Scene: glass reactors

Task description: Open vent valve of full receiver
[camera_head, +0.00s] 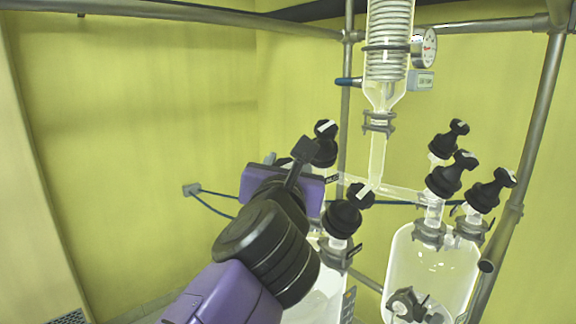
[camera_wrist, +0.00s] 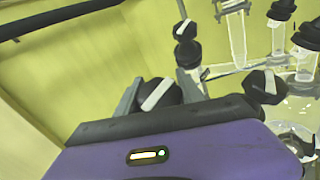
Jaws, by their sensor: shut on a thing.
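My gripper (camera_wrist: 160,92) is shut on a black valve knob (camera_wrist: 156,96) with a white stripe, its two grey fingers on either side. In the head view my gripper (camera_head: 300,152) is over the left receiver (camera_head: 318,292), and its purple body hides the held knob. The left glass receiver is partly hidden behind my arm. Two other black knobs by it show in the head view, one behind (camera_head: 325,145) and one to the right (camera_head: 346,212). The right glass receiver (camera_head: 430,262) has several black knobs on top. I cannot tell the liquid level in either receiver.
A glass condenser (camera_head: 388,45) with a coil hangs above, with a round gauge (camera_head: 425,47) beside it. A glass tube (camera_head: 400,191) branches towards both receivers. Metal frame posts (camera_head: 535,130) stand around. Open room lies left, before the yellow wall (camera_head: 140,120).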

